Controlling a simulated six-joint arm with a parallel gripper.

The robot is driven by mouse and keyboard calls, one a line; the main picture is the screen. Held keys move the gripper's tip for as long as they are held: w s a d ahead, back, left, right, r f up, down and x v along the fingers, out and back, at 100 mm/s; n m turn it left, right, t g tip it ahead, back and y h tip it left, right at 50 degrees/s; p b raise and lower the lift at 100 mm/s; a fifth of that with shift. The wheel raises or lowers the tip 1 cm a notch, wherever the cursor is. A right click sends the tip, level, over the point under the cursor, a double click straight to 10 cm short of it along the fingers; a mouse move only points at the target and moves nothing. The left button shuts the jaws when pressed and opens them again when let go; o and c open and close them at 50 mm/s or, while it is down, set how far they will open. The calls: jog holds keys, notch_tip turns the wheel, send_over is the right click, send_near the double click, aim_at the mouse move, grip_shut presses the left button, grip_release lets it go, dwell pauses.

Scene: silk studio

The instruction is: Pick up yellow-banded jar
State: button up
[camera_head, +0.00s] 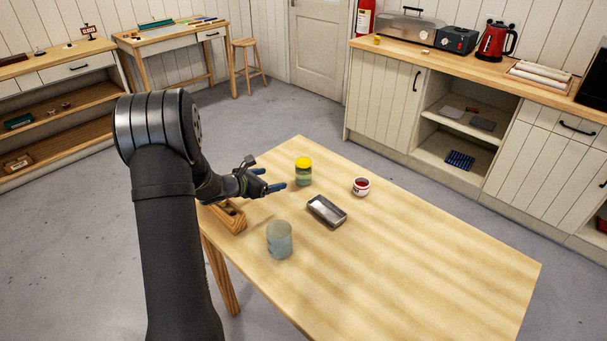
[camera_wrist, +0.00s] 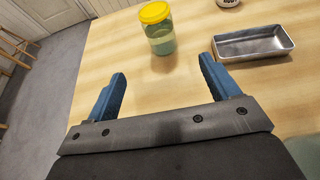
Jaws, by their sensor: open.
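A glass jar with a yellow lid (camera_head: 303,171) stands upright on the wooden table, near its far left edge. Its lower part looks pale green. In the wrist view, the yellow-lidded jar (camera_wrist: 160,35) stands ahead of the space between my blue fingers, apart from both. My gripper (camera_head: 267,179) is open and empty, to the left of the jar in the head view. Its two fingers (camera_wrist: 163,72) are spread wide in the wrist view.
A metal tray (camera_head: 327,210), a small white pot with a red top (camera_head: 361,186) and a bluish glass vessel (camera_head: 279,241) stand nearby on the table (camera_head: 430,250). A wooden block-like holder (camera_head: 233,217) sits at the left edge. The table's right part is clear.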

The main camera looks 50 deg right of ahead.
aim_at(297, 174)
jog(key=x, duration=1.2)
jog(key=shift+f+x, duration=0.1)
jog(key=shift+x, duration=1.2)
jog(key=shift+f+x, duration=0.15)
jog(key=shift+x, duration=1.2)
jog(key=shift+a+r, duration=0.1)
jog(key=c, duration=1.3)
jog(key=shift+o, duration=0.2)
jog(key=shift+r, duration=0.2)
jog(key=shift+r, duration=0.7)
jog(key=r, duration=0.2)
jog(key=shift+s+r, duration=0.2)
jog(key=shift+r, duration=0.1)
jog(key=s+r, duration=0.6)
jog(key=s, duration=0.5)
jog(key=shift+d+r, duration=0.3)
jog(key=shift+d, duration=0.2)
jog(key=shift+s, duration=0.15)
